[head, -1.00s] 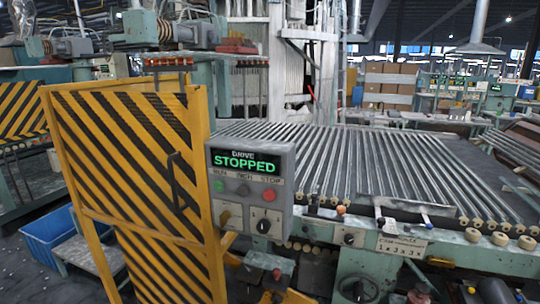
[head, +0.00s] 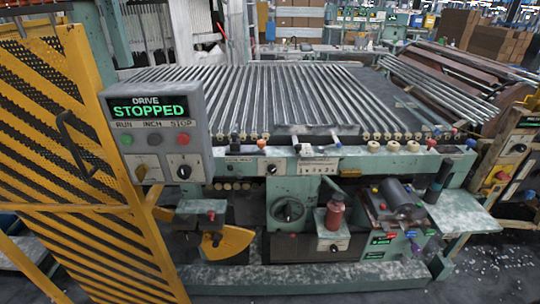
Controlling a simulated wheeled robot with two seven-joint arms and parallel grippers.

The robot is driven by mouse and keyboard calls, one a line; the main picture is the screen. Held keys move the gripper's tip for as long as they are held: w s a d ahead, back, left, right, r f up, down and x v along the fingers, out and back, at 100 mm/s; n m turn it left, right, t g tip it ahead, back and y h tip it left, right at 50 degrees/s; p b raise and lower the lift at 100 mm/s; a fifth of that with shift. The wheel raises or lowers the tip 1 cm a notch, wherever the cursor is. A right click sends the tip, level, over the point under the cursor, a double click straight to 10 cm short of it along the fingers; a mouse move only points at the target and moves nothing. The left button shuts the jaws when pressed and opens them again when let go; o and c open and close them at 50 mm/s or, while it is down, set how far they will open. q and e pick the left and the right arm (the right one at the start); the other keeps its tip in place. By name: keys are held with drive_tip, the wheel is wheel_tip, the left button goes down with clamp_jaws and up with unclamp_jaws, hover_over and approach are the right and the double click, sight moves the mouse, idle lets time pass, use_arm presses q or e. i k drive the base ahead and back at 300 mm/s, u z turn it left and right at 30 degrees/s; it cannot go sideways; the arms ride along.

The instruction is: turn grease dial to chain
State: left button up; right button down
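No label reading grease or chain is legible, so I cannot tell for sure which dial is the grease dial. A small dark dial (head: 333,247) is on a pale box under a red canister (head: 335,214) on the front of the green machine. A larger round black dial (head: 290,210) is on the green body just left of it. Another small dial (head: 272,169) is on the front rail above. The setting of each is too small to read. Neither of my grippers is in view.
A grey drive panel (head: 158,131) reading STOPPED, with a black knob (head: 184,171), stands at the left beside a yellow striped guard gate (head: 60,140). A pale step (head: 300,276) runs along the machine's foot.

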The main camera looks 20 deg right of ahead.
sight(333, 248)
drive_tip(key=u, duration=0.05)
drive_tip(key=k, duration=0.5)
drive_tip(key=z, duration=0.9)
drive_tip(key=i, duration=0.3)
drive_tip(key=z, duration=0.8)
drive_tip(key=k, duration=0.55)
drive_tip(key=z, duration=1)
drive_tip(key=i, duration=1.1)
drive_tip(key=u, duration=0.8)
